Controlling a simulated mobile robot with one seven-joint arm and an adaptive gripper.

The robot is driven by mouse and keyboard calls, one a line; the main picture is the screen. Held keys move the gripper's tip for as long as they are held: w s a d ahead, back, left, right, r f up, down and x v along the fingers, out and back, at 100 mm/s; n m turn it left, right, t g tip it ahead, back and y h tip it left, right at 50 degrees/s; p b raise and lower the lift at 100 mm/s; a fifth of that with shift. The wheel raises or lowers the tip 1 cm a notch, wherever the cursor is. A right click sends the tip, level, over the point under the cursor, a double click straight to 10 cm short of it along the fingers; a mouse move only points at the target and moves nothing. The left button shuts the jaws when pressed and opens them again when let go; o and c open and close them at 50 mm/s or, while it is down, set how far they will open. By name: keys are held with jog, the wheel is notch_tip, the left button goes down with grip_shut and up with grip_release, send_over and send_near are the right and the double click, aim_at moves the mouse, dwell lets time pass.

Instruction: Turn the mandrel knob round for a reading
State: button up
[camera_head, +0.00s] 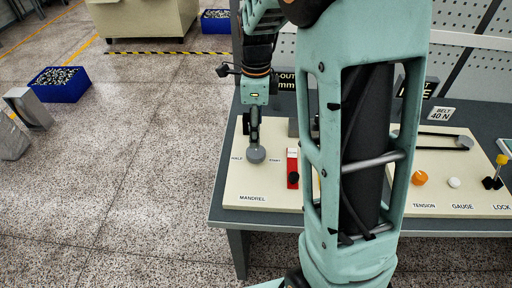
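The mandrel knob (256,156) is a grey round knob on the cream panel (230,185) at the left of the bench. The words HALF and START stand to its left and right, and the label MANDREL (252,198) is below it. My gripper (254,138) comes down from above with its dark fingers just behind or at the knob. The fingers overlap in this view, so I cannot tell whether they touch or grip the knob. Any pointer on the knob is too small to read.
My arm hides the panel's middle. An orange tension knob (420,178), a white gauge knob (454,183) and a yellow-topped lock lever (500,160) are farther right.

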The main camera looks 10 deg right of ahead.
aim_at(256, 151)
notch_tip(256, 151, down, 9)
jog(key=shift+r, duration=0.1)
dwell(0.3)
jog(key=c, duration=1.2)
jog(key=shift+o, duration=0.2)
